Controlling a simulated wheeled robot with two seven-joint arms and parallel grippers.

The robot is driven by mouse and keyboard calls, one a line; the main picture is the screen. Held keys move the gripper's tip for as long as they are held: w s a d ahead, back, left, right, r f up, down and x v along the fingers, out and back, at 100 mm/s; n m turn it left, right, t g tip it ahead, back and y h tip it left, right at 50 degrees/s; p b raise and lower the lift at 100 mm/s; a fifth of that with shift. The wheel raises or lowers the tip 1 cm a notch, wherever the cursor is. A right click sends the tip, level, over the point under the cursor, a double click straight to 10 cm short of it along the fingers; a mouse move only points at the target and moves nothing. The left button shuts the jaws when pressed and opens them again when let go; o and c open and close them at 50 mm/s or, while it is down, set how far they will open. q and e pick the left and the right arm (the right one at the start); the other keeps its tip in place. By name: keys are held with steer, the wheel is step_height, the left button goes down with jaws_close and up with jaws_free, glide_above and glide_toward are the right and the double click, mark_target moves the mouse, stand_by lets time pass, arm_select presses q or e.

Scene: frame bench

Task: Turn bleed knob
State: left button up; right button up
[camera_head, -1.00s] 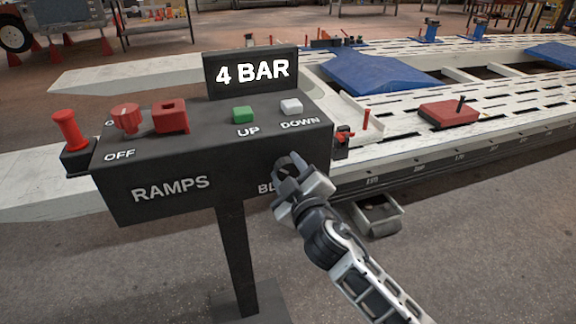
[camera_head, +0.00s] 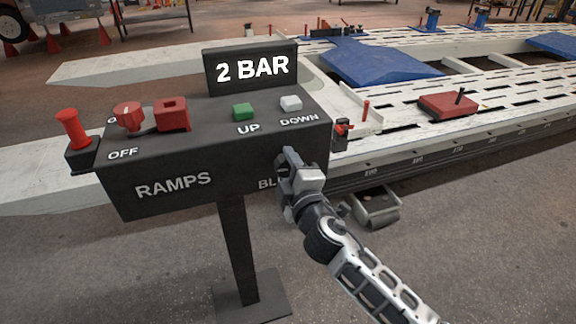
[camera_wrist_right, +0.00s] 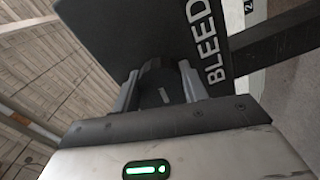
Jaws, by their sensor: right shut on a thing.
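The dark control box (camera_head: 235,181) stands on a post, with "RAMPS" and a partly covered "BLEED" label on its front. My right gripper (camera_head: 285,163) is at the right end of that front face and hides the bleed knob in the head view. In the right wrist view the knob (camera_wrist_right: 153,82) is a dark round piece beside the "BLEED" lettering. My right gripper (camera_wrist_right: 158,92) is shut on it, one finger on each side. The display (camera_head: 251,69) on top reads "2 BAR". My left gripper is not in view.
The box top carries a red rotary switch (camera_head: 128,116), a red block (camera_head: 172,114), a green UP button (camera_head: 242,112) and a white DOWN button (camera_head: 291,103). A red plunger (camera_head: 70,128) is at the left end. A white frame bench (camera_head: 450,140) lies behind to the right.

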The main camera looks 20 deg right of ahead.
stand_by(0.3)
steer(key=o, duration=1)
steer(key=s+b, duration=0.2)
steer(key=s, duration=1.4)
steer(key=shift+d, duration=0.25)
steer(key=shift+f, duration=0.1)
steer(key=s+a+f+m+g+y, duration=0.1)
steer(key=s+f+m+g, duration=0.2)
steer(key=f+m, duration=0.3)
steer(key=s+a+f+m+g+y+p, duration=0.1)
steer(key=s+f+m+g+y, duration=0.1)
steer(key=s+f+m+g, duration=0.2)
step_height(320, 180, down, 6)
steer(key=s+m, duration=0.1)
steer(key=m, duration=0.2)
steer(key=shift+s+a+m, duration=0.3)
steer(key=shift+s, duration=0.1)
steer(key=shift+r, duration=0.1)
